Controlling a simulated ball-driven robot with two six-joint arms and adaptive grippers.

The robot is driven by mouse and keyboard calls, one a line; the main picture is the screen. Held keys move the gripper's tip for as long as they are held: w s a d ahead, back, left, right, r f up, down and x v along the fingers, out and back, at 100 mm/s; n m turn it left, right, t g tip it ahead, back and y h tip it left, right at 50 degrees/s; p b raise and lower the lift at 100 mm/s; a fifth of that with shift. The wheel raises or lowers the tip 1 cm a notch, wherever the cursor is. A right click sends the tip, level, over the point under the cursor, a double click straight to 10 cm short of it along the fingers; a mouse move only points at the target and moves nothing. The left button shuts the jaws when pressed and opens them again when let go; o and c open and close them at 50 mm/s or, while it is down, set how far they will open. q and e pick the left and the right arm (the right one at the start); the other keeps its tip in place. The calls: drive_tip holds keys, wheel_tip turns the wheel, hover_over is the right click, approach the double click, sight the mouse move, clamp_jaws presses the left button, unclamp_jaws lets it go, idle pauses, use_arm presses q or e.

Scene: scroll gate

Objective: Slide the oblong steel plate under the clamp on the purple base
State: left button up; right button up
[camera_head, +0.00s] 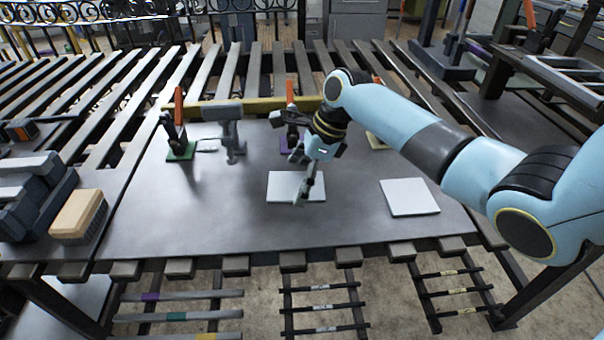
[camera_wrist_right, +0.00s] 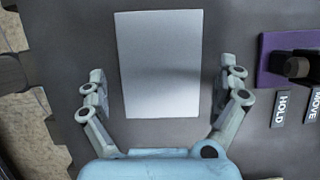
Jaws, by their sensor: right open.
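The oblong steel plate (camera_head: 283,184) lies flat on the dark table in the head view, long side running left to right. It fills the upper middle of the right wrist view (camera_wrist_right: 160,60). My right gripper (camera_head: 308,180) is over it. In the right wrist view my right gripper (camera_wrist_right: 163,78) is open, one finger on each side of the plate, with gaps on both sides. The purple base (camera_wrist_right: 270,72) is right of the plate, with a dark clamp part on it. In the head view the purple base (camera_head: 286,143) is partly hidden by my gripper. My left gripper is not in view.
A second, squarer plate (camera_head: 409,197) lies to the right. A clamp on a green base (camera_head: 180,151) and a grey tool (camera_head: 228,130) stand back left. A pale yellow base (camera_head: 376,141) shows behind my right arm. A tan-topped block (camera_head: 79,215) is at far left.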

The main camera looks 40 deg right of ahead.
drive_tip(key=shift+c, duration=0.3)
drive_tip(key=c, duration=1.5)
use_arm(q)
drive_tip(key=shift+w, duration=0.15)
use_arm(e)
drive_tip(key=shift+c, duration=0.2)
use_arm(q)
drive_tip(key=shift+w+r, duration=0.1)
